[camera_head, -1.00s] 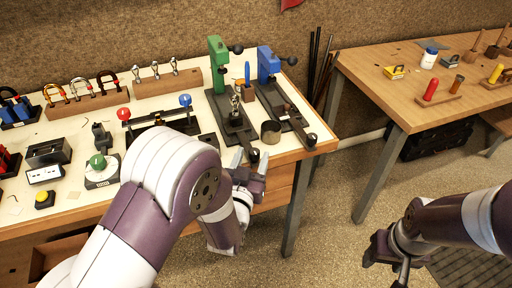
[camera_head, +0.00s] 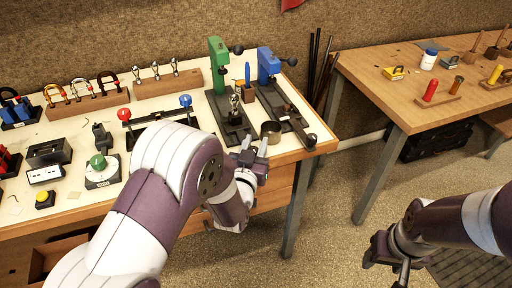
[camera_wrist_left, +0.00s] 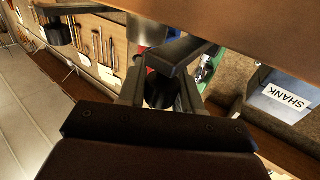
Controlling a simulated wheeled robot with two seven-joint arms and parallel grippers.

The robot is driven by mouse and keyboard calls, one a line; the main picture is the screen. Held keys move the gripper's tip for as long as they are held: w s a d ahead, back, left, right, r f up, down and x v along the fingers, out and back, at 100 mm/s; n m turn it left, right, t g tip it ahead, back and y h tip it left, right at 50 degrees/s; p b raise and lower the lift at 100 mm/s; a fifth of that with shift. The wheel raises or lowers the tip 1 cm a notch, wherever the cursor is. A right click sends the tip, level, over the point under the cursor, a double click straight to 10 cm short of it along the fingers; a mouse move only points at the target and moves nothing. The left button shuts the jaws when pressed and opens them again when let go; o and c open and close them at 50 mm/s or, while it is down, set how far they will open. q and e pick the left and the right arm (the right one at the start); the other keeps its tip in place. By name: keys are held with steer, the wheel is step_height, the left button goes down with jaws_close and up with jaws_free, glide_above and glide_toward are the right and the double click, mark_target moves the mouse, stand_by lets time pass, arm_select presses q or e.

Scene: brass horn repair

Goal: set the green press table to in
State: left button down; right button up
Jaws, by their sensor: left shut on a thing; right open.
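The green press (camera_head: 217,70) stands near the right end of the workbench. Its dark table (camera_head: 233,124) carries a small upright metal piece (camera_head: 235,105) and lies in front of the green column. My left gripper (camera_head: 255,148) is at the front end of this table, by the bench's front edge. In the left wrist view its fingers (camera_wrist_left: 160,88) are shut on a dark round knob (camera_wrist_left: 158,92). The knob is hidden in the head view. My right gripper (camera_head: 385,255) is open and empty over the floor at the lower right.
A blue press (camera_head: 268,66) with a similar dark slide stands close on the right. A round brown ring (camera_head: 271,132) lies between the two slides. Red and blue ball levers (camera_head: 124,114) stand to the left. A wooden table (camera_head: 400,95) is at the right.

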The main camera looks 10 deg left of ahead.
arm_select(q)
steer(key=w+a, duration=0.2)
steer(key=w, duration=0.1)
steer(key=shift+b, duration=0.3)
steer(key=shift+s, duration=0.1)
steer(key=c, duration=0.8)
jaws_free()
steer(key=shift+c, duration=0.2)
steer(key=s, duration=1.2)
steer(key=shift+s, duration=0.35)
steer(key=shift+d, duration=0.1)
steer(key=shift+c, duration=0.3)
